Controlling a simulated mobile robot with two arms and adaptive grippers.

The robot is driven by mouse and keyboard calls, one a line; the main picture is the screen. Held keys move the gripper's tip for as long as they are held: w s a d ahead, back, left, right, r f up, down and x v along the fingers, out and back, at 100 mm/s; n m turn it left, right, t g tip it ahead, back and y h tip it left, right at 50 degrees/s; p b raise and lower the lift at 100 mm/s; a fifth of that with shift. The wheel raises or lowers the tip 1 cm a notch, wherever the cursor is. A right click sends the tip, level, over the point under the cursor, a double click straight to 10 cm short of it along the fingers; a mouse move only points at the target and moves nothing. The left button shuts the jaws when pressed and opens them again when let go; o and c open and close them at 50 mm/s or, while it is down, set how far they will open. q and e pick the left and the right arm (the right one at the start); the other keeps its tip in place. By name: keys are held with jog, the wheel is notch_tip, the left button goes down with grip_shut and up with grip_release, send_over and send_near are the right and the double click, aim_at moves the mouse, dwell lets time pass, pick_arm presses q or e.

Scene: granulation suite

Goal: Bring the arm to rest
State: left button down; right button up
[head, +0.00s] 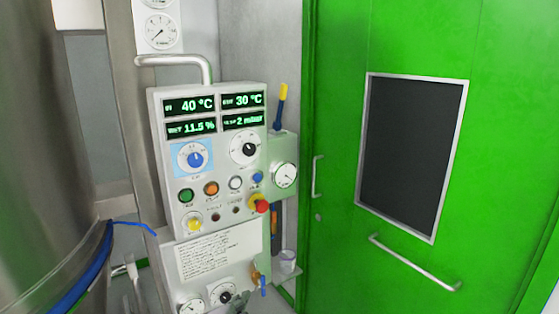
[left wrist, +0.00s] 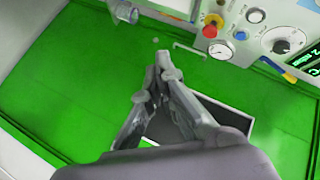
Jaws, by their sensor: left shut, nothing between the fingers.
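My left gripper (left wrist: 164,62) is in the left wrist view, its grey fingers meeting at the tips. It is shut and empty, in front of the green door (left wrist: 90,70). The door's dark window is partly hidden behind the fingers. In the head view only a small grey piece at the bottom edge, left of the control panel (head: 213,160), may be part of the gripper. No contact with the panel or door shows. My right gripper is in neither view.
The panel carries lit displays, knobs, buttons and a red emergency stop (head: 262,207). A pressure gauge (head: 285,175) sits at its right side. The green door (head: 340,40) has a handle (head: 415,264). A steel vessel (head: 45,150) with a blue band fills the left.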

pick_arm(q)
jog(key=s+a+f+n+g, duration=0.35)
jog(key=s+f, duration=0.25)
jog(key=s, duration=0.4)
jog(key=s+a+f+n+g+y, duration=0.1)
jog(key=s+a+f+n+g, duration=0.35)
jog(key=s, duration=0.65)
jog(key=s+a+f+n+g, duration=0.2)
jog(key=s+a+f+n, duration=0.2)
jog(key=s+f, duration=0.45)
notch_tip(320, 180, down, 24)
jog(key=s+g, duration=0.2)
jog(key=s+a+f+m+b, duration=0.1)
jog(key=s+a+f, duration=0.2)
jog(key=s+f, duration=1.4)
jog(key=shift+s+f+g, duration=0.3)
jog(key=shift+f+g, duration=0.1)
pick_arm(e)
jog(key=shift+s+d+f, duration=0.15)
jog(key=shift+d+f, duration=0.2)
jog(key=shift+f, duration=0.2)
